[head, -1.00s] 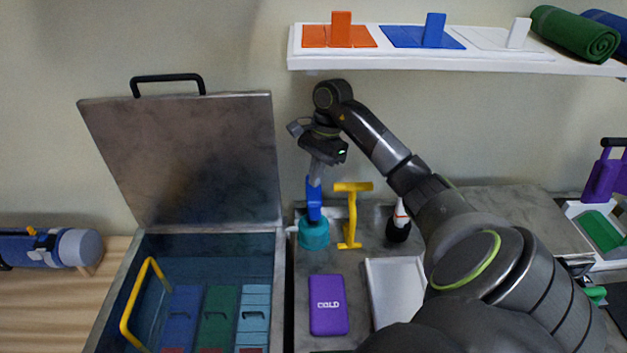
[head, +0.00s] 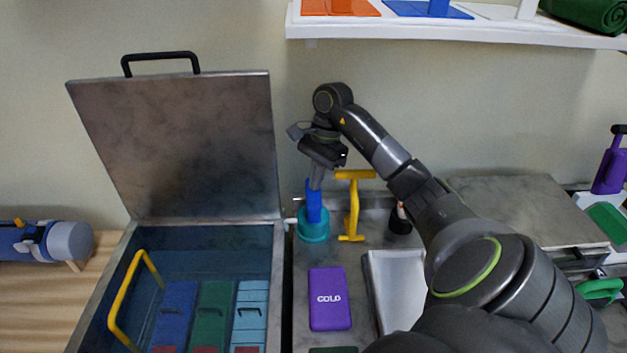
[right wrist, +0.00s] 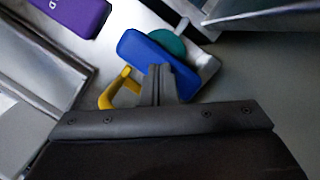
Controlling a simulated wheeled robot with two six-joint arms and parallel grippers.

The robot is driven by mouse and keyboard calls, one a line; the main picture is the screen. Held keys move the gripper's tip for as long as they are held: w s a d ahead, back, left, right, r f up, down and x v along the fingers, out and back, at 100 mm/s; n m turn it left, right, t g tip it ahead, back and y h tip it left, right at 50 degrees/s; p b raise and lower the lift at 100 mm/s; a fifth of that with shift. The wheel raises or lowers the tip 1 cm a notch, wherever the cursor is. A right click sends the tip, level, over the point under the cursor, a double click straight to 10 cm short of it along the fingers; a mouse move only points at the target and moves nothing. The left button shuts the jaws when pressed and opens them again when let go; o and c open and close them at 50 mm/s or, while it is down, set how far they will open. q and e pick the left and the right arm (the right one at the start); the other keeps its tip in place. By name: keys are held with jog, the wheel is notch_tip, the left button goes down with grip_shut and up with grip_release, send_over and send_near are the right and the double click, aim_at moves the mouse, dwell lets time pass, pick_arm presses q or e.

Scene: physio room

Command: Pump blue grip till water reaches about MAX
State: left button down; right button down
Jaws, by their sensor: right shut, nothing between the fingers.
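The blue grip (head: 313,204) stands upright on a teal round base (head: 313,232) beside the tank. My right gripper (head: 316,183) points down at the top of the grip, with its fingers shut and empty. In the right wrist view, the shut fingertips (right wrist: 157,76) lie against or just over the blue grip (right wrist: 150,55); exact contact is hard to tell. The teal base (right wrist: 170,40) shows behind it. The open metal tank (head: 280,290) looks bluish inside. I cannot make out the water level or a MAX mark. My left gripper is out of view.
A yellow T-handle (head: 353,208) stands close right of the grip. A purple COLD pack (head: 329,299) and a metal tray (head: 398,290) lie in front. The raised tank lid (head: 180,150) stands left. A white shelf (head: 450,32) hangs above.

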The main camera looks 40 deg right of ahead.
jog(key=d, duration=0.1)
jog(key=d+r, duration=0.1)
jog(key=d, duration=0.1)
jog(key=shift+b, duration=0.3)
jog(key=p+v, duration=0.6)
jog(key=v, duration=0.1)
jog(key=shift+r, duration=0.25)
jog(key=shift+d, duration=0.1)
jog(key=shift+p, duration=0.3)
dwell(1.3)
jog(key=a+r+p, duration=0.3)
jog(key=p, duration=0.2)
jog(key=shift+r, duration=0.3)
